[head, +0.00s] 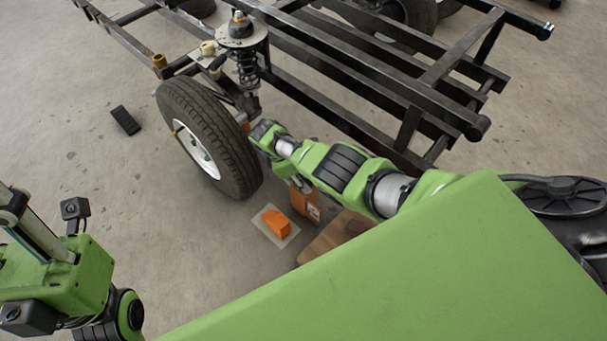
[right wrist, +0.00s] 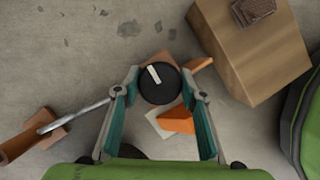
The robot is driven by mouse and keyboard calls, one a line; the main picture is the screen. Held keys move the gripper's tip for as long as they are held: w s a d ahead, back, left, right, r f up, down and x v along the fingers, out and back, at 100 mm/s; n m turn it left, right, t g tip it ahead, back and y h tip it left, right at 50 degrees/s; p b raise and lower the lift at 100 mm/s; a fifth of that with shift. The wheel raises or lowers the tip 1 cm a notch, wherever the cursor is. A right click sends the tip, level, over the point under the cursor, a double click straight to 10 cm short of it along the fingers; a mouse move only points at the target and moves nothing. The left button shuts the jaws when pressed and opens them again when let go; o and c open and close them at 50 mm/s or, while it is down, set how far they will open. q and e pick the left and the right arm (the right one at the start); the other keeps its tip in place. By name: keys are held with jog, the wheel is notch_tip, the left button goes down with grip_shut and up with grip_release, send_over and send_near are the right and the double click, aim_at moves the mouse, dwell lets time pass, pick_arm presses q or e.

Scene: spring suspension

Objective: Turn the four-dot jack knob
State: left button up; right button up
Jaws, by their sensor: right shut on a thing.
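In the right wrist view a round black knob (right wrist: 159,84) with a white bar mark on its face sits between the fingertips of my right gripper (right wrist: 158,88). The gripper is shut on the knob, one finger on each side. I cannot make out four dots on it. Orange parts (right wrist: 200,64) show just behind the knob. In the head view my right gripper (head: 266,134) is beside the right side of the tyre, below the spring; its fingers and the knob are hidden there. Only part of my left arm shows at the lower left, without its fingers.
The wheel (head: 207,140) stands beside the black frame (head: 375,75), with the coil spring (head: 247,68) above. An orange block on a pale plate (head: 276,222) lies on the floor near a brown box (head: 335,235).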

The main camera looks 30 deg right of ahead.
jog(key=shift+a+r+n, duration=0.1)
jog(key=shift+n, duration=0.3)
jog(key=shift+p, duration=0.35)
jog(key=o, duration=1.1)
jog(key=v, duration=1.2)
jog(key=shift+s, duration=0.1)
